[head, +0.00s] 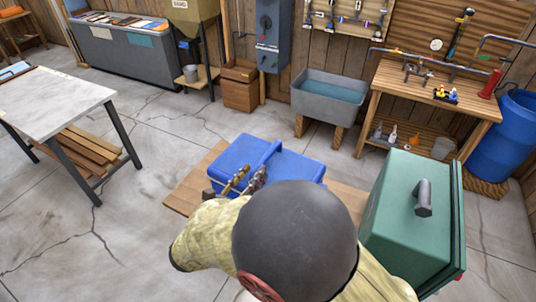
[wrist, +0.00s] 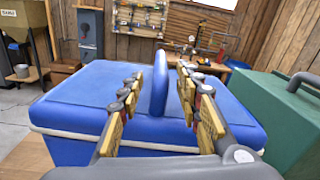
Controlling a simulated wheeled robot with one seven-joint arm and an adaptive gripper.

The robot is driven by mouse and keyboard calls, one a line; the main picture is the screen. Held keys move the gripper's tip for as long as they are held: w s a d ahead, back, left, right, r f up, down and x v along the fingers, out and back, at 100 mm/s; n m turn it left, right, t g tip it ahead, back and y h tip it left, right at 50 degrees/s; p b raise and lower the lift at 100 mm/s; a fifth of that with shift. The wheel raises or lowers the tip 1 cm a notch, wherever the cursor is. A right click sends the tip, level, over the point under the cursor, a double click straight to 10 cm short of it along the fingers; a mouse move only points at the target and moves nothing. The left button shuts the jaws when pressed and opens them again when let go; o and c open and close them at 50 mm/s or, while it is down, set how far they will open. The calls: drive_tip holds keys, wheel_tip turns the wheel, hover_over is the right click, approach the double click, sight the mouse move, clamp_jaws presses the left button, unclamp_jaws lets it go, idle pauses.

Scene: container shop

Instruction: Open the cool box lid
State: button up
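The blue cool box (wrist: 90,95) stands in front of me with its lid down; a pale seam runs along its near edge. An upright blue handle (wrist: 160,82) rises from the middle of the lid. In the head view the cool box (head: 290,165) is partly hidden behind my arm. My gripper (wrist: 160,98) is open, with one finger to the left of the handle and one to the right. Gaps show on both sides, and I cannot tell how far the fingertips reach along it. In the head view my gripper (head: 249,181) is at the box's near left part.
A green box (head: 405,215) with a grey handle stands close on the right. The cool box rests on a wooden surface (head: 187,195). A grey sink (head: 328,97) and a workbench (head: 430,90) stand behind. The floor to the left is clear up to a table (head: 60,98).

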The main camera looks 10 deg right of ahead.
sight(265, 158)
drive_tip(key=x, duration=0.7)
drive_tip(key=shift+w+d+b, duration=0.1)
drive_tip(key=shift+d+b, duration=0.05)
drive_tip(key=shift+b, duration=0.2)
drive_tip(key=shift+c, duration=0.2)
drive_tip(key=c, duration=0.8)
clamp_jaws()
